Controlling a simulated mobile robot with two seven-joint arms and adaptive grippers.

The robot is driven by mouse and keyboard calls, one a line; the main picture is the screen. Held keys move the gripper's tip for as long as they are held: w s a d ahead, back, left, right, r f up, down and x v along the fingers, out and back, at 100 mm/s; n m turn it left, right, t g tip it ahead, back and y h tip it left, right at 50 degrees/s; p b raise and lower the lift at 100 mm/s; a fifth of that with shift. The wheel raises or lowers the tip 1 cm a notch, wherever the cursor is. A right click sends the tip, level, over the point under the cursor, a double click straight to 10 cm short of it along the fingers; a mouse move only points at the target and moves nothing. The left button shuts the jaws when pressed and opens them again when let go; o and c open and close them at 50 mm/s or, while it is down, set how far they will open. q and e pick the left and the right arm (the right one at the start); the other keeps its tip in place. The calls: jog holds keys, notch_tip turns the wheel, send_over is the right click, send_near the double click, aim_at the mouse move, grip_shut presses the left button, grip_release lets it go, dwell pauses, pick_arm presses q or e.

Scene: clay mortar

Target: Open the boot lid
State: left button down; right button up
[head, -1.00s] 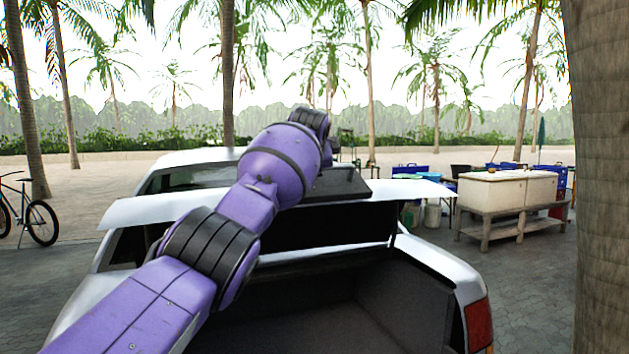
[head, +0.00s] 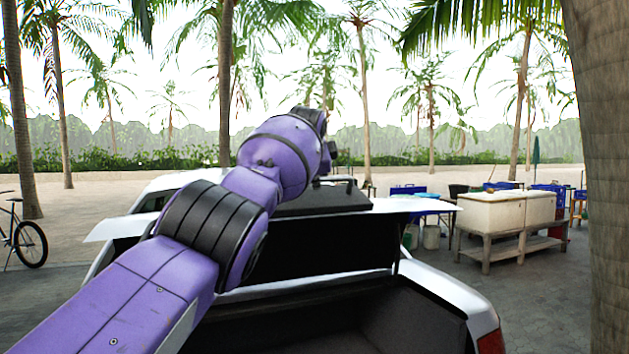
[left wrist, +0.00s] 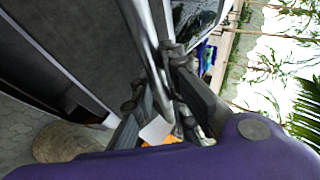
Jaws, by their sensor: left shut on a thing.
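The car's boot lid (head: 418,205) is raised in the head view. Its pale edge stands out to both sides, and its dark inner face (head: 350,243) hangs above the open boot (head: 400,315). My left arm reaches over the boot to the lid. In the left wrist view, my left gripper (left wrist: 153,80) is shut on the boot lid, at a pale bar-like edge that runs up between the fingers. In the head view the gripper is mostly hidden behind my own arm. My right gripper is in neither view.
A palm trunk (head: 600,180) stands close on the right. A pale chest on a wooden stand (head: 492,213) is beyond the car at the right, with blue crates behind it. A bicycle (head: 28,240) stands at the left. Paving lies open around the car.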

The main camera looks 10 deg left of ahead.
pick_arm(q)
jog(key=c, duration=1.9)
grip_release()
jog(key=shift+f, duration=0.4)
jog(key=shift+o, duration=0.8)
jog(key=shift+w, duration=0.1)
jog(key=shift+r, duration=0.25)
jog(key=shift+s+r, duration=0.2)
jog(key=v, duration=1.1)
jog(key=shift+s, duration=0.2)
